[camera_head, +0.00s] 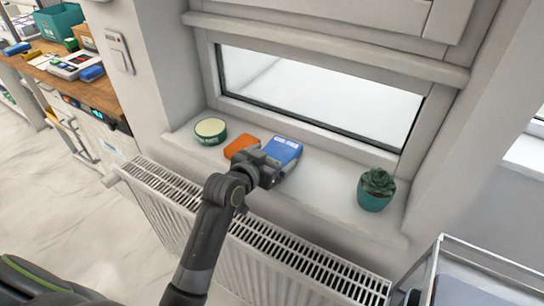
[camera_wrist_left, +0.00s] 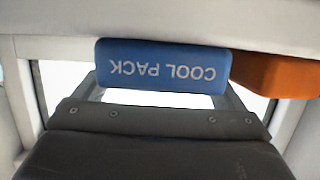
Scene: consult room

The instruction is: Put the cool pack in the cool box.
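The cool pack (camera_head: 285,150) is a blue block on the white window sill. In the left wrist view the cool pack (camera_wrist_left: 163,68) shows its white lettering upside down. My left gripper (camera_head: 270,163) is at the near left side of the pack and hides part of it. In the left wrist view its fingers (camera_wrist_left: 165,92) are spread to either side of the pack, seemingly open; contact cannot be made out. My right gripper is not in view. I cannot make out the cool box with certainty.
An orange block (camera_head: 241,146) is close beside the pack, left of it. A round green tin (camera_head: 210,131) and a potted succulent (camera_head: 376,190) stand on the sill. A radiator (camera_head: 300,265) is below. A wooden counter (camera_head: 88,88) with several items, including a teal bin (camera_head: 60,23), is at upper left.

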